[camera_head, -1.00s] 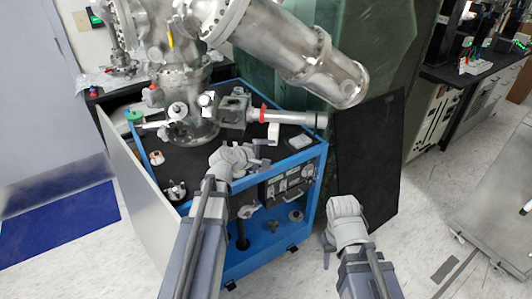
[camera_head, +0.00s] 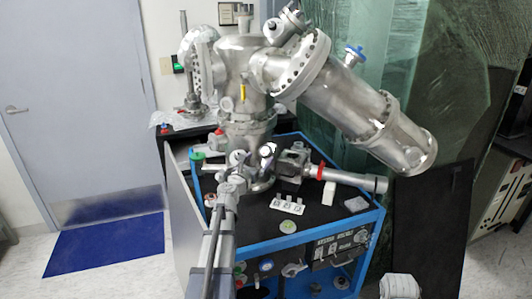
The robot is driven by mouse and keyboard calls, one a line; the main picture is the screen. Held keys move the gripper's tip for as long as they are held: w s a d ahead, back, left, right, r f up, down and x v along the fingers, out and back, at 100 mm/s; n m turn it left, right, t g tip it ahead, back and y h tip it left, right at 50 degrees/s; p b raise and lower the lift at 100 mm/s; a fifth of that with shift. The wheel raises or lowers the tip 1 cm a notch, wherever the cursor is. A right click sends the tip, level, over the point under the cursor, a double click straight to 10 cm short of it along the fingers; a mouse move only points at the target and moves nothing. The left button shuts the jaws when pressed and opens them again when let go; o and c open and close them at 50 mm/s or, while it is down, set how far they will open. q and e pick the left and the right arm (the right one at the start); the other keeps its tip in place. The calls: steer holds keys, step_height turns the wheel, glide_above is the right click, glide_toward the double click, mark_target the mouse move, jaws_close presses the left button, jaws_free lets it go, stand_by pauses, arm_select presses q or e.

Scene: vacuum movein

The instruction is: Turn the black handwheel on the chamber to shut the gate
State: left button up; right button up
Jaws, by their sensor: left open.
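The tube has a red ring and runs left to a grey gate valve body (camera_head: 293,161) beside the metal chamber (camera_head: 243,80). My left gripper (camera_head: 238,171) is open, in front of the chamber's lower fittings and well left of the handwheel. It looks empty; whether it touches a fitting cannot be told. My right gripper (camera_head: 401,286) shows only in part at the bottom edge, below the handwheel; its jaws are hidden.
The blue-framed cart (camera_head: 330,227) carries the chamber and has a black top with small parts. A large angled cylinder (camera_head: 350,108) overhangs the tube. A dark panel (camera_head: 432,230) stands at the right. Floor at the left is open, with a blue mat (camera_head: 105,243).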

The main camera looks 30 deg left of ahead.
mark_target(264, 153)
arm_select(q)
steer(key=w, duration=0.7)
steer(key=shift+a, duration=0.4)
steer(key=c, duration=1.4)
steer(key=shift+m+h, duration=0.4)
steer(key=shift+m, duration=0.1)
